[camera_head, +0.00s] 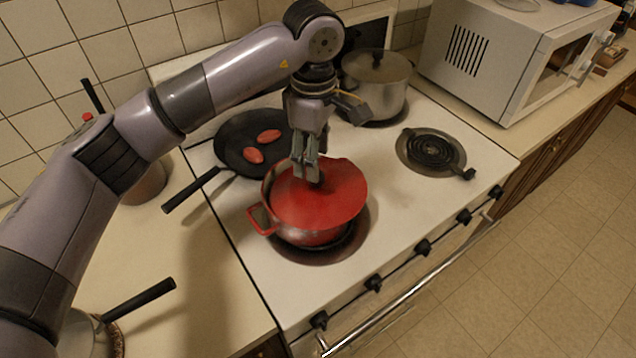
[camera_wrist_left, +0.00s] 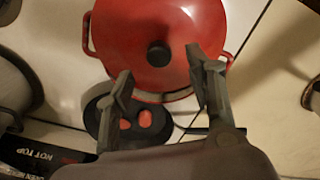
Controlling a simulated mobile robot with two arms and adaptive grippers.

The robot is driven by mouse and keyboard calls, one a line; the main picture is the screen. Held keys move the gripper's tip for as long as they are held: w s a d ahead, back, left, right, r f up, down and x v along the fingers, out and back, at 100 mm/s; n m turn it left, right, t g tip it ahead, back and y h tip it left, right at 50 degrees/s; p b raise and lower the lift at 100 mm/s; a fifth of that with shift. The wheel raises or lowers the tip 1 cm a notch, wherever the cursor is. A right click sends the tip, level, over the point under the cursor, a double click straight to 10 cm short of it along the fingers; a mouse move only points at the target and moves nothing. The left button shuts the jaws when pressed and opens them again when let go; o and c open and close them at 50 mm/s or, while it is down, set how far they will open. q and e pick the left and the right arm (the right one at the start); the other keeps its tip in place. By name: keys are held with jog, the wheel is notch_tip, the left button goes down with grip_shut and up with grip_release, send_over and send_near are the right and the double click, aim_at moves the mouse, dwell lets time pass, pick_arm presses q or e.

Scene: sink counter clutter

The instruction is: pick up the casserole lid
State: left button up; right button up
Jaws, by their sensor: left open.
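The red casserole lid (camera_head: 330,200) sits on top of the red casserole (camera_head: 290,228), tilted or shifted so that part of the pot's inside shows at the left. The lid also fills the upper part of the left wrist view (camera_wrist_left: 150,25), with its round black knob (camera_wrist_left: 158,54) in the middle. My left gripper (camera_head: 306,180) is just over the lid, pointing down close to the knob. In the left wrist view its open fingers (camera_wrist_left: 158,62) stand on either side of the knob's line, with nothing held. Contact with the knob cannot be told. My right gripper is not in view.
A black frying pan (camera_head: 232,140) with two red pieces lies behind the casserole. A lidded steel pot (camera_head: 376,88) stands at the back right burner. A bare coil burner (camera_head: 432,150) is at the right. A white microwave (camera_head: 490,60) stands on the right counter.

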aim_at(317, 184)
pick_arm(q)
jog(key=shift+d+f+p, duration=0.1)
jog(key=shift+f+p, duration=0.3)
jog(key=shift+f, duration=0.1)
notch_tip(317, 184, down, 4)
jog(key=shift+s+d+r+p, duration=0.1)
jog(key=shift+d+r+p, duration=0.1)
jog(key=shift+p, duration=0.85)
jog(key=shift+f, duration=0.5)
grip_shut()
jog(key=shift+r, duration=0.1)
